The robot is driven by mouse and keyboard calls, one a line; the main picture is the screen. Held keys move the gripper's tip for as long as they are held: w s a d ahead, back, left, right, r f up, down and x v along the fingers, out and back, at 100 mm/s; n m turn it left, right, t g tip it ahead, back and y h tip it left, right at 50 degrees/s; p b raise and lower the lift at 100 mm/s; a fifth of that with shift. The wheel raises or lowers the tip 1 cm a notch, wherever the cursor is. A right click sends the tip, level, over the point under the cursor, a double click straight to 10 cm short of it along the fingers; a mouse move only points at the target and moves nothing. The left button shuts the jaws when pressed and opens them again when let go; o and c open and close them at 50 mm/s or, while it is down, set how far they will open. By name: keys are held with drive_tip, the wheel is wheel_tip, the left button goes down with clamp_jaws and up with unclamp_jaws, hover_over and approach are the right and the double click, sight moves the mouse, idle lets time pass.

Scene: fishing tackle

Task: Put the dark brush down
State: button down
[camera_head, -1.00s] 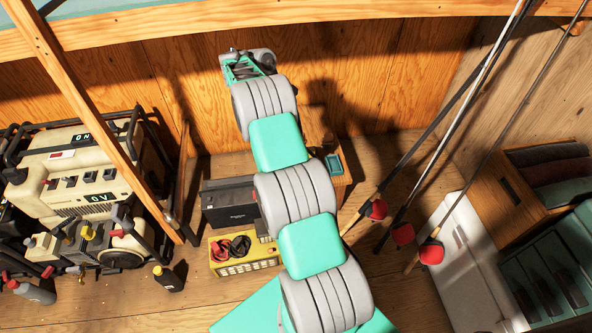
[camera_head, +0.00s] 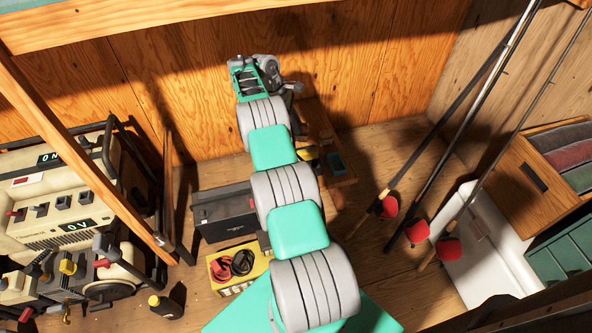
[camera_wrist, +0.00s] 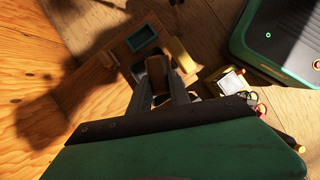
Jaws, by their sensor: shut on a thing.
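My gripper (camera_wrist: 160,86) is shut on a brown, block-like piece, which I take to be the dark brush (camera_wrist: 156,68). The brush shows between the two dark fingers in the wrist view, and its far end is hard to make out. The gripper is held above or near a small wooden stand (camera_wrist: 117,48) with a teal tray (camera_wrist: 143,37) on it. In the head view the wooden stand (camera_head: 340,180) is partly behind my arm, and the brush cannot be made out there. I cannot tell whether the brush touches anything.
A yellow curved object (camera_wrist: 182,54) lies close beside the fingers. A black box (camera_head: 224,212) and a yellow crate with cables (camera_head: 222,288) stand left of my arm. Rods with red ends (camera_head: 417,231) lean at the right. A plywood wall (camera_head: 190,90) is behind.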

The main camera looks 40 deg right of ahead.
wheel_tip(320, 180, down, 21)
drive_tip(key=b, duration=1.1)
drive_tip(key=shift+r+b, duration=0.2)
drive_tip(key=shift+b, duration=0.15)
drive_tip(key=shift+s+f, duration=0.1)
drive_tip(key=shift+f, duration=0.1)
drive_tip(key=c, duration=1.5)
unclamp_jaws()
drive_tip(key=shift+r, duration=0.15)
